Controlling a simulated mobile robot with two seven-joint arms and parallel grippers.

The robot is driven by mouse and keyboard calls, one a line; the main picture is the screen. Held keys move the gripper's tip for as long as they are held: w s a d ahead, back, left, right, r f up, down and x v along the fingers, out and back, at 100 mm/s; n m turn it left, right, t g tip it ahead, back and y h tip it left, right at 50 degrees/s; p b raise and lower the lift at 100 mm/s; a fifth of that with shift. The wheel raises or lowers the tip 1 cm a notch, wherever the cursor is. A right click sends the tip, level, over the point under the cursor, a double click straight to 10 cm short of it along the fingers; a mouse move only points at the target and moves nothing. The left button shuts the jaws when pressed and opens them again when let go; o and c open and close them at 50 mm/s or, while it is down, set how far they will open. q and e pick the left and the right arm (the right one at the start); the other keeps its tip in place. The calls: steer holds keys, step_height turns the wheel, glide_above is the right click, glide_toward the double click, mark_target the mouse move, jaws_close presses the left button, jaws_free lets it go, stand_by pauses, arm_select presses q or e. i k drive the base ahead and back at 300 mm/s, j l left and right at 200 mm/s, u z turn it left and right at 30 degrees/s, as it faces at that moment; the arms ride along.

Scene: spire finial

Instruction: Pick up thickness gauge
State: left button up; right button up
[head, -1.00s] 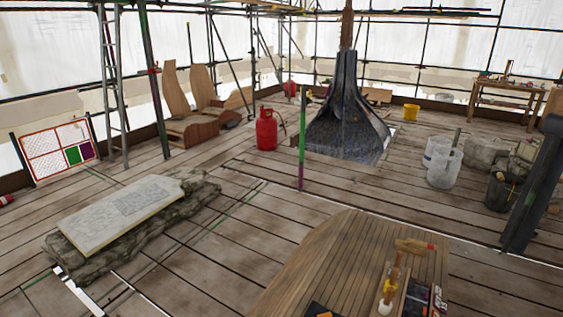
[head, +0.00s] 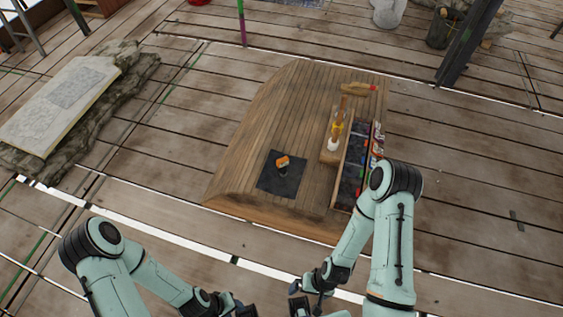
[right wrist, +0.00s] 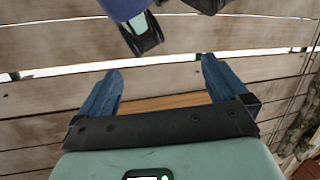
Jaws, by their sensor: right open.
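A small orange and black item (head: 283,162), which looks like the thickness gauge, stands on a dark square mat (head: 268,186) near the front of the curved wooden bench in the head view. My right gripper (head: 299,301) is low in the head view, in front of the bench and well short of the item. In the right wrist view its two blue fingers (right wrist: 161,82) are apart with nothing between them. My left gripper (head: 240,309) is at the bottom edge of the head view, partly cut off, so its jaws cannot be read.
The bench (head: 243,140) also holds a wooden block (head: 328,155) with upright tools, a mallet (head: 358,88) and a dark tray (head: 352,172) of small items on its right. A stone slab (head: 60,100) lies at left.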

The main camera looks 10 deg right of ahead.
mark_target(282, 163)
steer(key=i+j+z, duration=0.3)
steer(key=i+j, duration=0.25)
steer(key=i+j+z, duration=0.25)
steer(key=i+j, duration=0.25)
steer(key=j, duration=0.25)
